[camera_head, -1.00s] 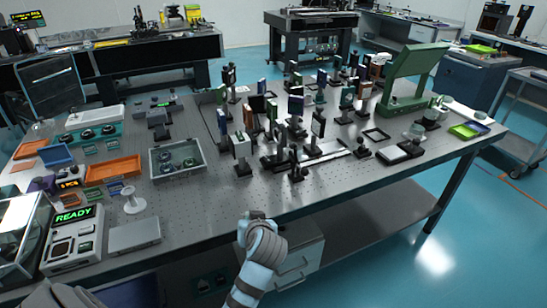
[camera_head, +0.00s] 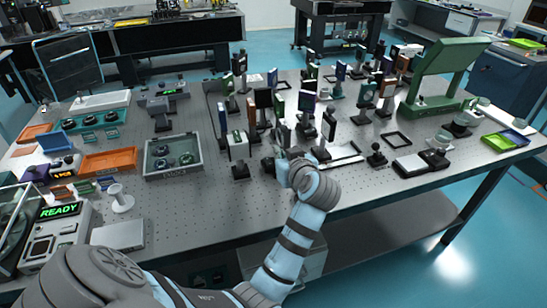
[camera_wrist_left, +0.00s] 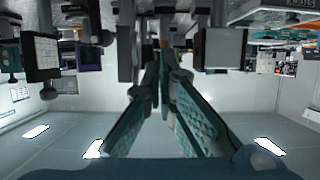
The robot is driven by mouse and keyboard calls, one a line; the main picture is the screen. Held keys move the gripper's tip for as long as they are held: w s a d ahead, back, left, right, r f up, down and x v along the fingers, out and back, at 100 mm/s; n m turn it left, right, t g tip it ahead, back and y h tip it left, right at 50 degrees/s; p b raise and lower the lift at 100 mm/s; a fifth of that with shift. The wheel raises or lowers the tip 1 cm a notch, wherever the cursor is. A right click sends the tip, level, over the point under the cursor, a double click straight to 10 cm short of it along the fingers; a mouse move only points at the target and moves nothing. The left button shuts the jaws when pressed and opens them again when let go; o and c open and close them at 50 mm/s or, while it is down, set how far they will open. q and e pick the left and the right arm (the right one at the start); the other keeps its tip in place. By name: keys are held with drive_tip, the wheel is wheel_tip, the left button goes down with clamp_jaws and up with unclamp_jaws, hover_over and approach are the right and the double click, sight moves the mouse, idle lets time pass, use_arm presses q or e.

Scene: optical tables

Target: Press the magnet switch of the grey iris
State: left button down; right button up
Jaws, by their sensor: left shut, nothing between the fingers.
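My left gripper (camera_head: 280,158) reaches over the front of the optics group on the table, mostly hidden behind its own wrist. In the left wrist view its two teal-padded fingers (camera_wrist_left: 163,62) come together with nothing held between them. Post-mounted parts stand around the tips there, including a pale grey square panel (camera_wrist_left: 222,48) to the right. I cannot pick out the grey iris or its magnet switch for certain; contact with the fingertips cannot be told. A light grey box on a post (camera_head: 238,146) stands left of the gripper in the head view. My right gripper is not in view.
The perforated table (camera_head: 190,205) is clear in front and left of the gripper. Many post-mounted optics crowd behind it. A grey tray (camera_head: 172,157), an orange tray (camera_head: 108,162) and a READY instrument (camera_head: 58,232) lie left. A green stand (camera_head: 445,75) rises right.

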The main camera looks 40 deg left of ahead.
use_arm(q)
hover_over(268, 161)
drive_tip(key=s+d, duration=0.1)
drive_tip(key=d, duration=0.1)
wheel_tip(268, 161, down, 4)
drive_tip(key=shift+r+b, duration=0.1)
drive_tip(key=shift+b, duration=0.3)
drive_tip(key=f, duration=0.3)
drive_tip(key=shift+s+d, duration=0.1)
drive_tip(key=shift+d, duration=0.15)
drive_tip(key=shift+d+f, duration=0.2)
drive_tip(key=shift+f, duration=0.3)
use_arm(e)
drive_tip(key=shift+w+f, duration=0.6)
use_arm(q)
drive_tip(key=shift+a, duration=0.1)
